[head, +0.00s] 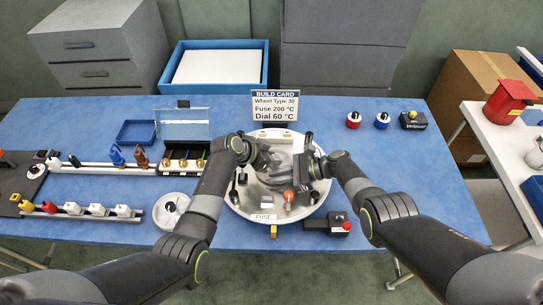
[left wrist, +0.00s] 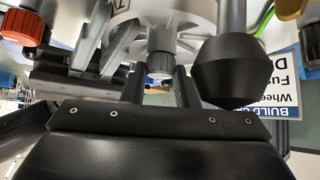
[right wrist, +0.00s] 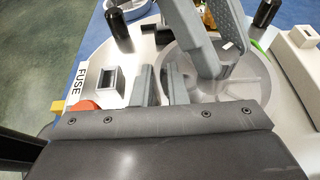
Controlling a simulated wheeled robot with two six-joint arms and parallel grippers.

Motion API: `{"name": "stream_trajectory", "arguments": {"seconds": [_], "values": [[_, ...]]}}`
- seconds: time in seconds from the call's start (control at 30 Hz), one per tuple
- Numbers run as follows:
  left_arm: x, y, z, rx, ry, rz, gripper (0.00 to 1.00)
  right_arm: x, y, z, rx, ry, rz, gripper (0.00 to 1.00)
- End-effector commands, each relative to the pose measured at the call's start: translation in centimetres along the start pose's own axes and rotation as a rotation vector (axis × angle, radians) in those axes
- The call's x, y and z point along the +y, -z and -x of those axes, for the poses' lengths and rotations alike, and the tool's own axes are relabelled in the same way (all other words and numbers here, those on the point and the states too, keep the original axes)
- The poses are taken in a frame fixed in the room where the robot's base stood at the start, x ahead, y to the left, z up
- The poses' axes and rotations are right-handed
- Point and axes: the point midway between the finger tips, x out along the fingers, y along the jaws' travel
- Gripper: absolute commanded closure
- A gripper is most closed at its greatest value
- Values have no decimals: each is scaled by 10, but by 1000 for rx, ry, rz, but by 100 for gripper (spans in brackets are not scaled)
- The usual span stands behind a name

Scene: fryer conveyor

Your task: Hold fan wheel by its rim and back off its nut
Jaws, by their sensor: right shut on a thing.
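The fan wheel (right wrist: 245,92) is a light grey round part on the white round plate (head: 238,205); my arms partly cover it in the head view. In the left wrist view its vanes and hub (left wrist: 178,17) show at the top, with the grey ribbed nut (left wrist: 160,66) at the centre. My left gripper (head: 268,163) is over the wheel, open, its fingers (left wrist: 160,88) apart on either side of the nut. My right gripper (head: 301,176) is shut on the wheel's rim, at the wheel's side; its fingertips (right wrist: 158,84) show close together there.
Black posts (right wrist: 117,22), an orange knob (head: 288,195), a fuse block (right wrist: 111,82) and a white block (head: 273,136) crowd the plate. The build card (head: 276,105) stands behind. A red-button box (head: 338,222) is at front right.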

Motion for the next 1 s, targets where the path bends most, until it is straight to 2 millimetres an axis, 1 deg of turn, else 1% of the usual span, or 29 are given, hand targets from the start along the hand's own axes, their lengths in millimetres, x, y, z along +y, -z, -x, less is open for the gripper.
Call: {"name": "stream_trajectory", "arguments": {"seconds": [0.03, 0.07, 0.1, 0.27, 0.6, 0.97, 1.0], "values": [[0, 0, 0, 0, 1, 0, 92, 1, 3, 0, 4, -1, -4, 100], [0, 0, 0, 0, 1, 0, 96, 1, 3, 0, 4, -1, -4, 100], [0, 0, 0, 0, 1, 0, 96, 1, 3, 0, 4, -1, -4, 100], [1, 0, 0, -1, 36, 34, 97, 1, 3, 0, 4, -1, -4, 100], [3, 0, 0, -1, 186, 185, 97, 2, 3, 0, 4, -2, -4, 100], [2, 0, 0, 0, 199, 196, 97, 2, 3, 0, 3, -2, -4, 100], [2, 0, 0, 0, 199, 196, 69, 2, 3, 0, 3, -2, -5, 100]]}}
